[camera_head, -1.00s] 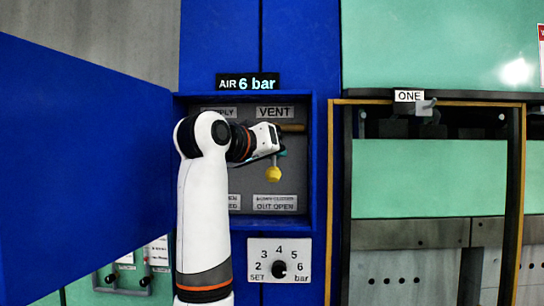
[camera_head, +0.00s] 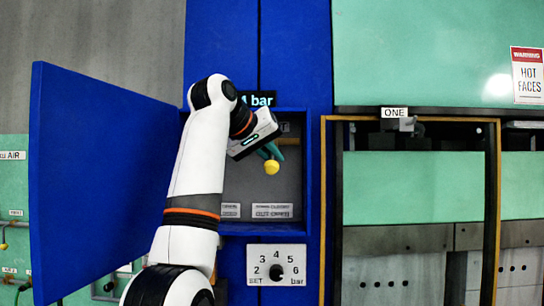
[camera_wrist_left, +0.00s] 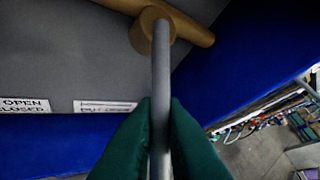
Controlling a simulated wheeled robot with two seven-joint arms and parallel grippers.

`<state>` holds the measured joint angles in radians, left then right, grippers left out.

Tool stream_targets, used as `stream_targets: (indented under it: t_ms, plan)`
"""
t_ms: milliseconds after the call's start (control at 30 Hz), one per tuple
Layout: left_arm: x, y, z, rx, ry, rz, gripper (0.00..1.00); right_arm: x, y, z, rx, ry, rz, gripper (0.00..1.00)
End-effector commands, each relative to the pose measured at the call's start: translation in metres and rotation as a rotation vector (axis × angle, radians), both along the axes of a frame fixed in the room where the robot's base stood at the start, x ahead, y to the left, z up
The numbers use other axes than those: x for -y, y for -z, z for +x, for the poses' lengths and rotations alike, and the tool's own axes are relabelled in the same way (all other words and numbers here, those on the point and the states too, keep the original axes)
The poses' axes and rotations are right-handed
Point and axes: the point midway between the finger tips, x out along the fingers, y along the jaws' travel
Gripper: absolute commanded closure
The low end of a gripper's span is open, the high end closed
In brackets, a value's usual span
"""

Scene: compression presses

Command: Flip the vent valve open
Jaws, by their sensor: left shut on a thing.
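The vent valve sits inside the open blue box; its grey lever (camera_wrist_left: 161,75) runs down from a round brass hub (camera_wrist_left: 150,28) in the left wrist view. The lever's yellow knob (camera_head: 272,167) shows in the head view just below my left gripper (camera_head: 272,151). The gripper's green fingers (camera_wrist_left: 160,120) are shut on the lever, one on each side. The gripper and wrist hide most of the valve and the VENT label in the head view. My right gripper is not in view.
The blue door (camera_head: 95,180) stands open at the left. A pressure dial (camera_head: 277,268) is below the box, and a press with a yellow frame (camera_head: 324,210) stands to the right. The display (camera_head: 260,99) above the box is partly hidden by my arm.

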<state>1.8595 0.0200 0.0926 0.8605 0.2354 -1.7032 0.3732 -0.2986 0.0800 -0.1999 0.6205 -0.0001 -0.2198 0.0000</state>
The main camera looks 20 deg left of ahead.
Motion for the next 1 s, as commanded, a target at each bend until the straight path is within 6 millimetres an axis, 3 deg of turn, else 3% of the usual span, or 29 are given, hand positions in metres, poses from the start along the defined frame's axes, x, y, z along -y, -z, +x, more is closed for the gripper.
stream_targets:
  t_ms: [33,233,300,400,767,1000]
  plan:
    - [-0.002,-0.008,-0.002,0.018,-0.004,-0.005,1.0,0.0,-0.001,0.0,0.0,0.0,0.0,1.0]
    - [-0.002,-0.008,-0.002,0.02,-0.005,-0.005,1.0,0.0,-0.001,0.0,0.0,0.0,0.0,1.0]
    - [-0.002,-0.008,-0.002,0.02,-0.005,-0.005,0.82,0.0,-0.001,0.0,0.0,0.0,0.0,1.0]
    - [-0.001,-0.007,-0.002,0.016,-0.004,-0.004,0.68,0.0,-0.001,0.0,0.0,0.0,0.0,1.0]
    - [-0.002,-0.005,-0.006,0.01,-0.002,-0.002,0.68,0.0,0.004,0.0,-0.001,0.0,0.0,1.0]
    - [-0.015,-0.023,-0.042,0.015,-0.004,-0.004,0.68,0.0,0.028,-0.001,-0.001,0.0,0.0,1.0]
